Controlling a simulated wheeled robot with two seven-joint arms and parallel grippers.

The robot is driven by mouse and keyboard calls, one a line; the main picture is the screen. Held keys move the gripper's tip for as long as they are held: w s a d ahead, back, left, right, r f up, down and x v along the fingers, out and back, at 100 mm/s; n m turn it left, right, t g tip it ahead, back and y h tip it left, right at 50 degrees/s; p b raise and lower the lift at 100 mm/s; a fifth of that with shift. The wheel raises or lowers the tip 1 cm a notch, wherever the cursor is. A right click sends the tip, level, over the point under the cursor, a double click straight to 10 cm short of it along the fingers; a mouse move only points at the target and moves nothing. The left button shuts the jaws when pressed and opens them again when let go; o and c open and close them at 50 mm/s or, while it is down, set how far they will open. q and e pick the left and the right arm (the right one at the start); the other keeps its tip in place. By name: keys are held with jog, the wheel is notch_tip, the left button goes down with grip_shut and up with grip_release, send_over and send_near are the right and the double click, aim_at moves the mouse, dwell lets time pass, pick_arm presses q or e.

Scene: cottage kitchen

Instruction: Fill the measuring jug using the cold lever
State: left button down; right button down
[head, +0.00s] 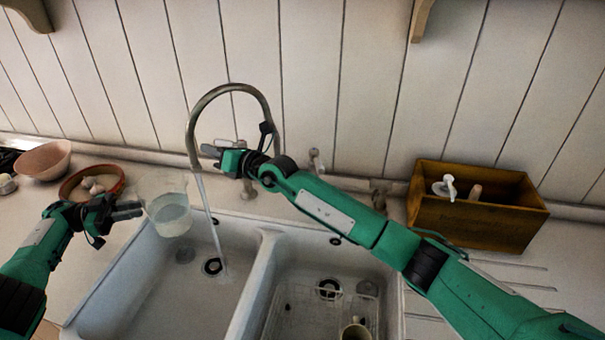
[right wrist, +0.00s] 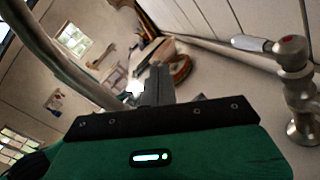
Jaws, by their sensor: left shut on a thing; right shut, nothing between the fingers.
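The clear measuring jug (head: 168,212) is held upright over the left rim of the left basin, with water in its lower part. My left gripper (head: 136,209) is shut on its left side. Water (head: 207,215) runs from the curved tap (head: 233,87) just right of the jug, into the left basin (head: 180,290). My right gripper (head: 213,152) is shut and empty behind the spout. It partly hides a lever (head: 246,183); another lever (head: 315,160) stands further right. The right wrist view shows a white-handled lever with a reddish cap (right wrist: 292,48), apart from the gripper (right wrist: 180,97).
The right basin holds a wire rack (head: 305,315) and a mug (head: 356,331). A wooden box (head: 470,225) stands on the right. A pink bowl (head: 44,160) and a brown dish with eggs (head: 70,187) are at the left. My right arm crosses above the right basin.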

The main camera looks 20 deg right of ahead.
notch_tip(320, 180, up, 4)
jog(key=s+m+t+h, duration=0.1)
jog(key=m+t+h, duration=0.2)
jog(key=m+t, duration=0.5)
jog(key=m+g+h, duration=0.9)
jog(key=m+h, duration=1.3)
jog(key=h, duration=0.4)
send_near(317, 162)
jog(key=shift+w+f+x, duration=0.1)
jog(key=shift+f+x, duration=0.1)
jog(key=shift+x, duration=0.75)
jog(key=shift+w+f+x, duration=0.1)
jog(key=shift+f+x, duration=0.1)
jog(key=shift+x, duration=0.75)
jog(key=shift+w+f+x, duration=0.15)
jog(key=shift+f+x, duration=0.05)
jog(key=shift+x, duration=0.7)
jog(key=shift+a, duration=0.2)
